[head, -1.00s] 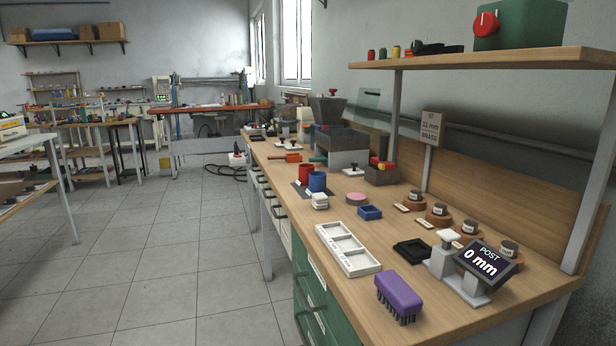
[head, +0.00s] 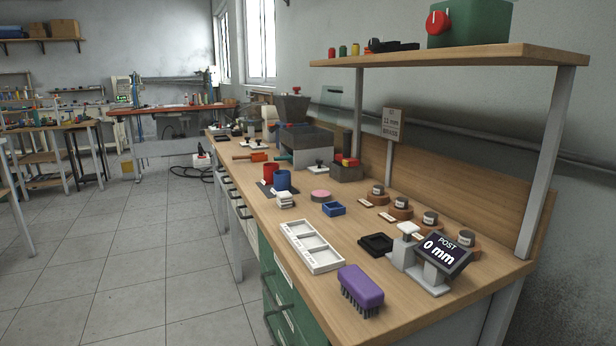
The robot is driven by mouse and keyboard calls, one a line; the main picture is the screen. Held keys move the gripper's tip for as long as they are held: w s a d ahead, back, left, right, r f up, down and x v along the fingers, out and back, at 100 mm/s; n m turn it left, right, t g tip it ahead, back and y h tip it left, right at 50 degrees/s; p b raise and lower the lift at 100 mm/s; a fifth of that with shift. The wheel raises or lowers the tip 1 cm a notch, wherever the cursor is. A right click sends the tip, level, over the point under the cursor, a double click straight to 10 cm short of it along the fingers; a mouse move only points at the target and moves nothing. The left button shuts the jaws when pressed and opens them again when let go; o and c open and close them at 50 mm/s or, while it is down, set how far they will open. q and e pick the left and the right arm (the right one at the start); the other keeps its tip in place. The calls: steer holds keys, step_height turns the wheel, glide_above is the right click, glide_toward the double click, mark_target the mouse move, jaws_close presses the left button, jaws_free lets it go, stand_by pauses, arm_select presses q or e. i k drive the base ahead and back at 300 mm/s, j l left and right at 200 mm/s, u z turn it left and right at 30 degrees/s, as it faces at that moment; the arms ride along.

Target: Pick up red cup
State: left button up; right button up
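The red cup (head: 268,173) stands upright on a dark mat (head: 265,186) on the wooden workbench, toward its left edge. Neither of my grippers shows in the head view.
A shelf (head: 440,55) overhangs the right. The floor (head: 130,262) at left is clear.

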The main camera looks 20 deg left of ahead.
mark_target(268, 168)
steer(key=i+j+z, duration=0.1)
steer(key=j+z, duration=0.8)
steer(key=j, duration=0.7)
steer(key=k+j+z, duration=0.15)
steer(key=j, duration=0.85)
steer(key=k+j+z, duration=0.15)
steer(key=j, duration=0.85)
steer(key=k+j+z, duration=0.1)
steer(key=j, duration=0.4)
